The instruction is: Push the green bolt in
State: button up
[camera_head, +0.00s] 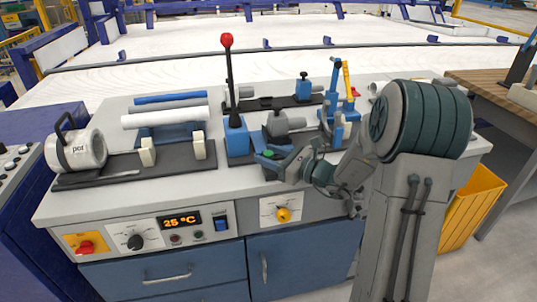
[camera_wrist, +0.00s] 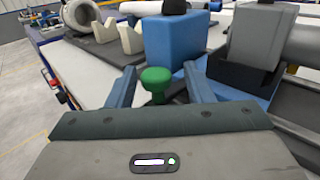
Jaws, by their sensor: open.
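The green bolt (camera_wrist: 156,80) shows in the wrist view as a round green knob with a narrower neck, beside a blue block (camera_wrist: 172,42). My gripper (camera_wrist: 158,82) is open, with one blue finger to the left of the bolt and one to the right. The fingers look apart from the bolt. In the head view a small bit of green (camera_head: 267,153) shows at the tip of my gripper (camera_head: 262,158), low in front of the blue lever base (camera_head: 237,137). The bolt's lower end is hidden behind the gripper body in the wrist view.
A red-knobbed lever (camera_head: 228,70) rises from the blue base. A grey clamp block (camera_head: 285,122) stands just behind my gripper. White and blue pipes (camera_head: 165,117) rest on holders at left, beside a pot (camera_head: 78,150). A yellow bin (camera_head: 472,205) stands at right.

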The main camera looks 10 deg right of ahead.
jog(key=v, duration=1.3)
jog(key=shift+p, duration=0.4)
jog(key=s+a+r+n+g+h+p, duration=0.2)
jog(key=s+a+r+n+g+p, duration=0.25)
jog(key=s+a+n, duration=0.2)
jog(key=s+a+r+n+g+h+p, duration=0.1)
jog(key=s+a+r+n+g+p, duration=0.2)
jog(key=s+a+n+g, duration=0.3)
jog(key=s+d+r+n+t+h+p, duration=0.1)
jog(key=s+d+r+n+h+p, duration=0.5)
jog(key=n, duration=0.7)
jog(key=shift+s+d+r+t+h+p, duration=0.35)
jog(key=shift+s+r+h+p, duration=1)
jog(key=shift+h, duration=1.05)
jog(key=shift+w+r, duration=0.2)
jog(key=shift+w, duration=0.1)
